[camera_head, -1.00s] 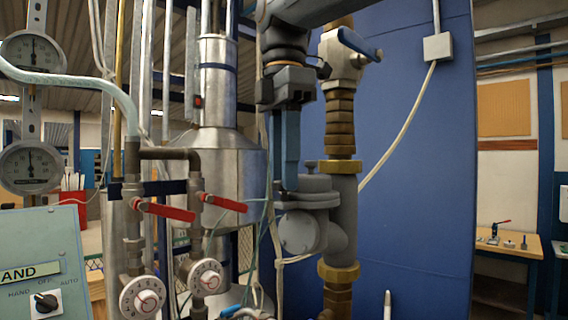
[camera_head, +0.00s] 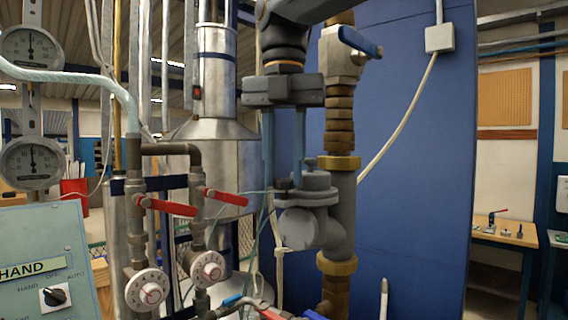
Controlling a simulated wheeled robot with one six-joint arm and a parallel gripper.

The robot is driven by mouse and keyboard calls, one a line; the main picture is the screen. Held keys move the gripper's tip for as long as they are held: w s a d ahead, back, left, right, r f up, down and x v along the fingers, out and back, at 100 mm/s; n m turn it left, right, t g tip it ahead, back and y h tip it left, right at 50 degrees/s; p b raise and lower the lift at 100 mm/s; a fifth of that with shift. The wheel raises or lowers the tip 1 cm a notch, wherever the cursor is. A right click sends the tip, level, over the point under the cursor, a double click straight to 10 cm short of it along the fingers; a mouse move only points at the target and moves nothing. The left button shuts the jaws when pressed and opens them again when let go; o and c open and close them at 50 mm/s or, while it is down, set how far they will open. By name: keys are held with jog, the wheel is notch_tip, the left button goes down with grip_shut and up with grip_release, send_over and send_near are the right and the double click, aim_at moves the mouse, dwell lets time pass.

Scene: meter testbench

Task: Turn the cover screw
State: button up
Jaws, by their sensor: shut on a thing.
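The grey metal body (camera_head: 325,215) with its round cover stands in the middle of the head view, joined to a vertical brass and grey pipe. My gripper (camera_head: 285,184) points straight down at the left side of the cover. Its two blue-grey fingers show side by side with a gap, their tips at the flange. It is shut on the cover screw, which is small and mostly hidden at the fingertips. A small knob (camera_head: 310,163) stands on top of the cover, just right of the fingers.
A blue-handled valve (camera_head: 345,50) sits on the pipe above right. Two red-handled valves (camera_head: 165,207) and dials (camera_head: 147,290) are at left. A blue wall panel (camera_head: 415,170) is behind. Thin cables hang near the fingers.

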jog(key=shift+n, duration=1.6)
jog(key=o, duration=1.1)
jog(key=shift+c, duration=0.2)
